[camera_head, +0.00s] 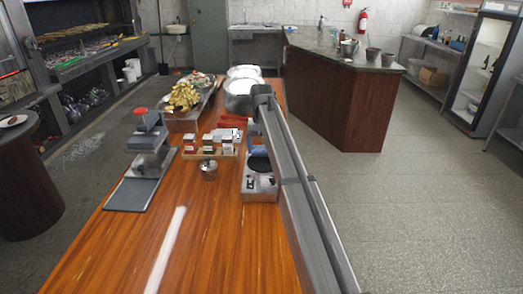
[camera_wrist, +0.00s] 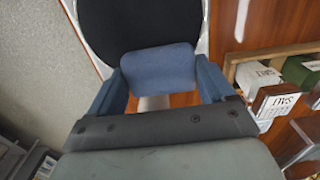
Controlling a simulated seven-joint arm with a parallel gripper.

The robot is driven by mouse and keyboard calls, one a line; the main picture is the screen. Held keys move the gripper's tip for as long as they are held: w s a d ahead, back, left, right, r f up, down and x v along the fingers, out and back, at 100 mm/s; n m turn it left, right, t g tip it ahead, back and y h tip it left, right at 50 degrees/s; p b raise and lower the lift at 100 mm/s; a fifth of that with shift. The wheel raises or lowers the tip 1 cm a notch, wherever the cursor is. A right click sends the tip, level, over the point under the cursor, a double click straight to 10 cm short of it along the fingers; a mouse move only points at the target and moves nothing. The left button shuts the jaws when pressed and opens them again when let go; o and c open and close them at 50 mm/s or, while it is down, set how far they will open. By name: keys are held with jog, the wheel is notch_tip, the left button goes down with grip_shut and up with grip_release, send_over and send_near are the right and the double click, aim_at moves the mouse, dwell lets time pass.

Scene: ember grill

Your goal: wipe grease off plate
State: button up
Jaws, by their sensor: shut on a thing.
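My gripper (camera_wrist: 160,82) has blue fingers, shut on a blue pad (camera_wrist: 160,68) with a rounded, flat face. In the head view my gripper (camera_head: 258,146) is over a small metal appliance on the wooden counter, partly hidden by my arm. A black round plate (camera_wrist: 140,24) lies on top of that appliance, and it also shows in the head view (camera_head: 259,164). In the wrist view the pad overlaps the near edge of the plate. I cannot tell whether they touch. No grease can be made out on the plate.
Left of the appliance (camera_head: 260,188) are a wooden rack of small labelled boxes (camera_head: 222,153), a metal jar (camera_head: 208,170) and a grey machine (camera_head: 150,140). Metal pots (camera_head: 242,97) and a food tray (camera_head: 184,121) stand behind. The near counter (camera_head: 215,250) is clear.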

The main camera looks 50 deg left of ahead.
aim_at(261, 170)
jog(key=s+d, duration=0.7)
notch_tip(261, 170, up, 2)
jog(key=shift+w+a+r, duration=0.15)
jog(key=shift+r, duration=2.95)
